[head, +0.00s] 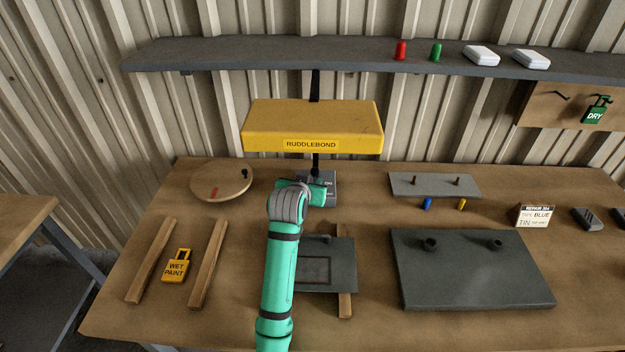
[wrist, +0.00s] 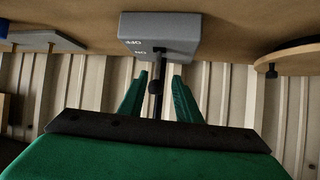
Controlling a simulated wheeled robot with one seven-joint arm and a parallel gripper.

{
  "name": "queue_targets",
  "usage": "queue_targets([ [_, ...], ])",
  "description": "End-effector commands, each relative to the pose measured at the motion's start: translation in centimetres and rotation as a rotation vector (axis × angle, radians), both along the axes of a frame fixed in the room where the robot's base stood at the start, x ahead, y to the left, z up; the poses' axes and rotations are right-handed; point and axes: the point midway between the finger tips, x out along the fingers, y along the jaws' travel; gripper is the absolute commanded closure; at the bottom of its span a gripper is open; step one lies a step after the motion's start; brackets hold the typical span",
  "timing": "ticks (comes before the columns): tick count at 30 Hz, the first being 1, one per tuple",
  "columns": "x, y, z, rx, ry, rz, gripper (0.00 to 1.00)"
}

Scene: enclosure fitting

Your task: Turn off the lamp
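The lamp has a wide yellow hood (head: 312,125) marked RUDDLEBOND. A dark post joins it to a grey switch box (head: 331,187) on the bench. In the wrist view the grey box (wrist: 160,34) shows the words OFF and ON, upside down. A dark lever with a round knob (wrist: 154,87) shows below the box, near the ON word. My gripper (wrist: 160,76) is open, with one green finger on each side of the knob and visible gaps. In the head view my arm's end partly hides the box. I cannot tell whether the lamp is lit.
A round wooden board (head: 222,182) lies left of the box. A grey plate with pegs (head: 435,185) and a larger dark plate (head: 472,280) lie right. A dark square panel (head: 340,262) lies beside my arm. The shelf (head: 250,55) runs above the hood.

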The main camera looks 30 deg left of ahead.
Motion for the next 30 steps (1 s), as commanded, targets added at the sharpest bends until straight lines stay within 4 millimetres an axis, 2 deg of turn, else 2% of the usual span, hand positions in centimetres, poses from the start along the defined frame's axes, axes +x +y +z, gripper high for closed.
queue_targets([
  [3, -1.7, -0.9, 1.2, 0.001, -0.004, -0.005, 0.69],
  [9, -3.8, -1.2, 2.5, 0.002, -0.003, -0.002, 0.69],
  [21, -4.5, -1.1, 2.8, 0.001, -0.002, 0.002, 0.69],
  [25, -4.5, -1.1, 2.8, 0.001, -0.002, 0.002, 1.00],
  [30, -4.4, -1.4, 2.8, 0.002, -0.003, -0.002, 1.00],
])
